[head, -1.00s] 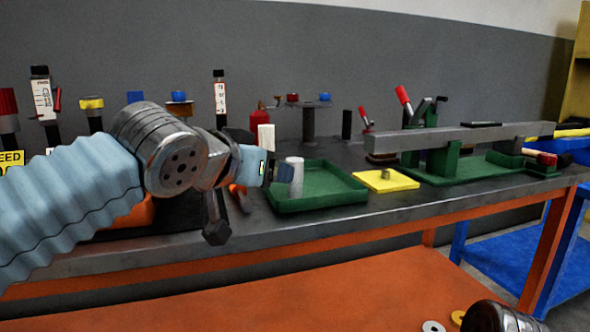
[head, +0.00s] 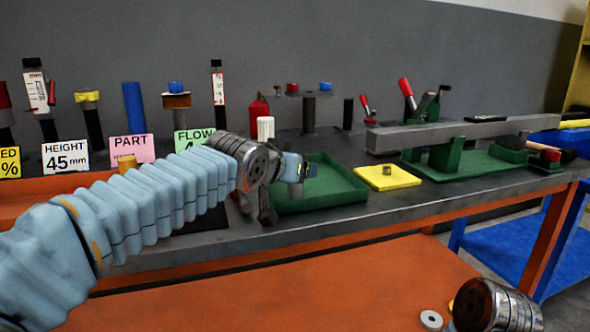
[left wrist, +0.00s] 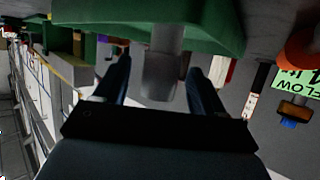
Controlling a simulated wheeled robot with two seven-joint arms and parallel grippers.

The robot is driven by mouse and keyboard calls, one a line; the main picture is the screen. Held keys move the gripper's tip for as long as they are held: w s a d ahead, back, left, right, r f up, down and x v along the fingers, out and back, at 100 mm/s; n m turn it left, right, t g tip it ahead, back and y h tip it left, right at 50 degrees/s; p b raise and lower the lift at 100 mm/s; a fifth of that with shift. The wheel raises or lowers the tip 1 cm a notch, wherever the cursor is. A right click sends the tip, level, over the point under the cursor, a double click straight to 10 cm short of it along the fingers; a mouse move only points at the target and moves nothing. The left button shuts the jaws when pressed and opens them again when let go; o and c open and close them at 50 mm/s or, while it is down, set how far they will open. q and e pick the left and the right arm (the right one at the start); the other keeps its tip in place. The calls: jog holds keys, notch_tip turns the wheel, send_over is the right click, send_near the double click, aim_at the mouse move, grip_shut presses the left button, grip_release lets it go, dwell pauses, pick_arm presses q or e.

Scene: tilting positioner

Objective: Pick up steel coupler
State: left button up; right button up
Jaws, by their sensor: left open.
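A grey steel cylinder, which I take to be the steel coupler (left wrist: 161,72), stands between my left gripper's two fingers (left wrist: 157,82) in the left wrist view, against the green tray (left wrist: 215,25). The fingers are open with a gap on each side of it. In the head view my left gripper (head: 303,171) is over the left part of the green tray (head: 345,190), and it mostly hides the cylinder. My right gripper is out of view; only part of my right arm shows at the bottom right.
A yellow pad (head: 387,178) with a small metal piece lies right of the tray. A grey beam (head: 455,133) on green supports stands further right. A white block (head: 265,127) stands behind the tray, and label cards line the bench's left back.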

pick_arm(q)
jog(key=shift+w+d+f, duration=0.2)
jog(key=shift+w+f, duration=0.1)
jog(key=shift+w, duration=0.2)
jog(key=c, duration=1.2)
jog(key=shift+o, duration=0.2)
jog(key=shift+r, duration=0.15)
